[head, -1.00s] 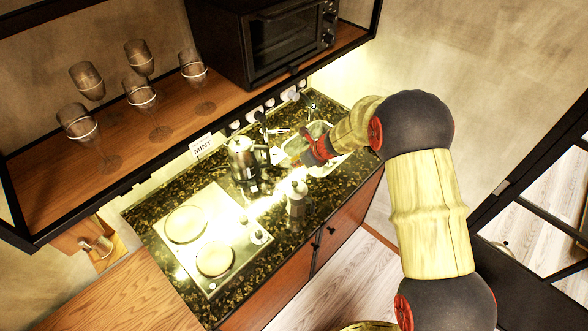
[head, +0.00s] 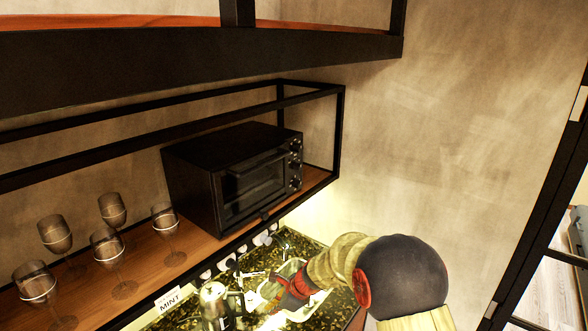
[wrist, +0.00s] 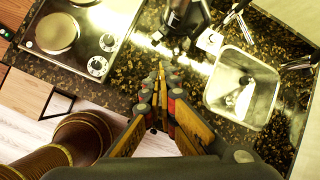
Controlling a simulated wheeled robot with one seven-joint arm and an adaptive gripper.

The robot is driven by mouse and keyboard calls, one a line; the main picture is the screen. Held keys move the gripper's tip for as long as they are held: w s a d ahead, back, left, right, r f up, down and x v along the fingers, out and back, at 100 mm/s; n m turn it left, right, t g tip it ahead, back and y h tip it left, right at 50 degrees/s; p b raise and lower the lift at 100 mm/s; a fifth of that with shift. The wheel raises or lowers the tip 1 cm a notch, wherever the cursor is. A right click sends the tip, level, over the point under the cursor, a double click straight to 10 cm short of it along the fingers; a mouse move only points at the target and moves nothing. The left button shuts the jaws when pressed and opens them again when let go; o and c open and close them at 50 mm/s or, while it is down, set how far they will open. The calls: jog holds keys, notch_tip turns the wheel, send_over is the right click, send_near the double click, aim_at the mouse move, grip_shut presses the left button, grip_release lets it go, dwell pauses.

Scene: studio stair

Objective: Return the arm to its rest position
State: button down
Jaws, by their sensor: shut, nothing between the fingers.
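My gripper (head: 264,306) is low in the head view, over the dark speckled counter (head: 318,248) beside the sink. In the wrist view my gripper (wrist: 161,72) is shut, its fingertips together with nothing between them. My arm extends from the right and bends down toward the counter. The sink (wrist: 262,118) lies to the right of the fingers in the wrist view. A dark, shiny pot (wrist: 184,18) stands just beyond the fingertips; the gap to it is hard to judge.
A metal kettle (head: 213,303) stands on the counter left of my gripper. A hob (wrist: 80,52) is at upper left in the wrist view. Above the counter, a shelf holds a black oven (head: 232,182) and several glasses (head: 108,248). The wall at right is bare.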

jog(key=s+d+r+n+g+h+b, duration=0.1)
jog(key=s+d+n+b, duration=0.45)
jog(key=s+n, duration=0.4)
jog(key=s+d+r+n+g+h+b, duration=0.15)
jog(key=s+d+n+b, duration=0.45)
jog(key=s, duration=0.6)
jog(key=s+d+f+n+t+h+b, duration=0.1)
jog(key=s+d+f+n+t+b, duration=0.1)
jog(key=s+d+b, duration=0.5)
jog(key=s+d+f+n+t+h+b, duration=0.2)
jog(key=s+d+b, duration=0.5)
jog(key=b, duration=0.5)
notch_tip(320, 180, down, 3)
jog(key=shift+s+d+r+t+b, duration=0.1)
jog(key=shift+s+d+t+b, duration=0.25)
jog(key=shift+t, duration=0.3)
